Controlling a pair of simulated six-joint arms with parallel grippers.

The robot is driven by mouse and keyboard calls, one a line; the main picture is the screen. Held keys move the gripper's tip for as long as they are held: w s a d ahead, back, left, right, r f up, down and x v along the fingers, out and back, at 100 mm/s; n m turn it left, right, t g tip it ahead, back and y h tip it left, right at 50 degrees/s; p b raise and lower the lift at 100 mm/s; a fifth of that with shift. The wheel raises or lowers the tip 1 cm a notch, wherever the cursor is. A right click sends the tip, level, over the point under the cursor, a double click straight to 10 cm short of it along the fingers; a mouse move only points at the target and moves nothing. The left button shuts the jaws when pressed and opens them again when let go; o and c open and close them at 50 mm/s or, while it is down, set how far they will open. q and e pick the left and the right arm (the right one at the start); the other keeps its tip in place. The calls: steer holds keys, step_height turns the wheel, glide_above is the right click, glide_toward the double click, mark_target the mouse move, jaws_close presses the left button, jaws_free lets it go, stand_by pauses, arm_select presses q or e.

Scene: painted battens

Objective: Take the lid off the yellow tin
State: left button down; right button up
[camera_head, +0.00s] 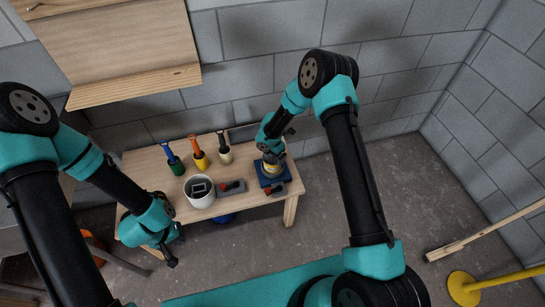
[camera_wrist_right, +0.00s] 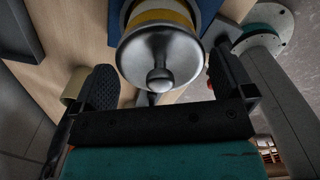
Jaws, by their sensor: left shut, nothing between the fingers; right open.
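The yellow tin (camera_head: 272,168) stands on a blue square pad (camera_head: 283,177) at the right end of the wooden table. In the right wrist view its yellow band (camera_wrist_right: 160,13) shows under a shiny metal lid (camera_wrist_right: 150,42) with a round knob (camera_wrist_right: 160,78). The lid is on the tin. My right gripper (camera_head: 272,149) is over the tin, partly hiding it; in the wrist view its open fingers (camera_wrist_right: 163,65) are on either side of the lid and knob, with nothing gripped. My left gripper (camera_head: 172,258) is shut and empty, in front of the table's left side.
On the table (camera_head: 140,165) are a green cup (camera_head: 177,167), a yellow cup (camera_head: 201,162) and a cream cup (camera_head: 225,155) holding handled tools. A white bucket (camera_head: 200,199) and a grey block with red (camera_head: 231,188) stand nearer. A yellow stand (camera_head: 463,288) is far right.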

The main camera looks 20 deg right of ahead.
steer(key=c, duration=0.6)
steer(key=shift+r, duration=0.15)
steer(key=shift+r, duration=1.45)
steer(key=shift+s+r, duration=0.15)
steer(key=shift+r, duration=0.05)
steer(key=s+a+r, duration=0.1)
steer(key=s+a, duration=0.3)
steer(key=s, duration=1.1)
steer(key=shift+a+r, duration=0.15)
steer(key=shift+r, duration=0.05)
